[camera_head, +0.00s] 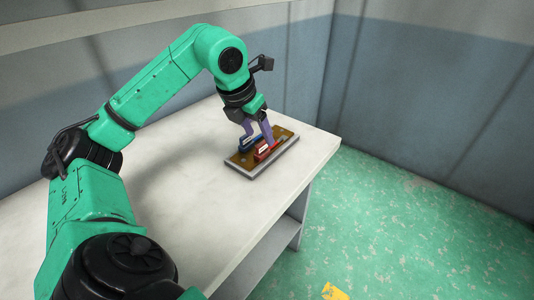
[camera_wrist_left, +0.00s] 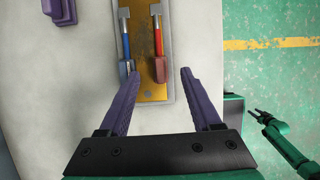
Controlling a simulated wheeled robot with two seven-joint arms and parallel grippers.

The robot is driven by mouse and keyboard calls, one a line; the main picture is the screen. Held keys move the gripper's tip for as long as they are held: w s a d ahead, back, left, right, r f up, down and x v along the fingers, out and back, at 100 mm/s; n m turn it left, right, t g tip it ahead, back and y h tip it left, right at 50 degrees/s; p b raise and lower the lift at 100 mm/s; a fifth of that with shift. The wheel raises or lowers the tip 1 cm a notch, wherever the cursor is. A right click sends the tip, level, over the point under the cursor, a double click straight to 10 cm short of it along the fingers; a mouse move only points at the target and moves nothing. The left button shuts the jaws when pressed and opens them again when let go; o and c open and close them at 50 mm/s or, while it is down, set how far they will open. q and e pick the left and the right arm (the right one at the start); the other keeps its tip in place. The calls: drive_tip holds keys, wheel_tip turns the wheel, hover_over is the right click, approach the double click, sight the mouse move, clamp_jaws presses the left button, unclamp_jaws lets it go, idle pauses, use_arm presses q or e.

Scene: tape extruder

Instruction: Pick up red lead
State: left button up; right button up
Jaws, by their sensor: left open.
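The red lead (camera_wrist_left: 158,68) lies on a brown-topped tray (camera_wrist_left: 153,95) with a pale rim. It has a dark red end and a thin bright red shaft. The blue lead (camera_wrist_left: 126,66) lies parallel to it on the left. My left gripper (camera_wrist_left: 161,73) is open, its purple fingers on either side of the red lead's near end. The left fingertip is between the two leads. In the head view my left gripper (camera_head: 257,133) points down over the tray (camera_head: 243,172), partly hiding the leads.
The tray lies on a white table (camera_head: 190,170) near its right edge. A purple object (camera_wrist_left: 59,10) stands on the table in the left wrist view. My right gripper (camera_wrist_left: 255,114) hangs off to the right, over the green floor.

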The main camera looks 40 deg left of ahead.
sight(262, 143)
use_arm(q)
drive_tip(key=b+x, duration=0.1)
drive_tip(key=x, duration=0.4)
drive_tip(key=shift+a+f, duration=0.1)
drive_tip(key=shift+f, duration=0.25)
drive_tip(key=shift+r, duration=0.1)
clamp_jaws()
use_arm(e)
drive_tip(key=w, duration=0.2)
drive_tip(key=shift+w+a+f, duration=0.15)
drive_tip(key=shift+w+a, duration=0.2)
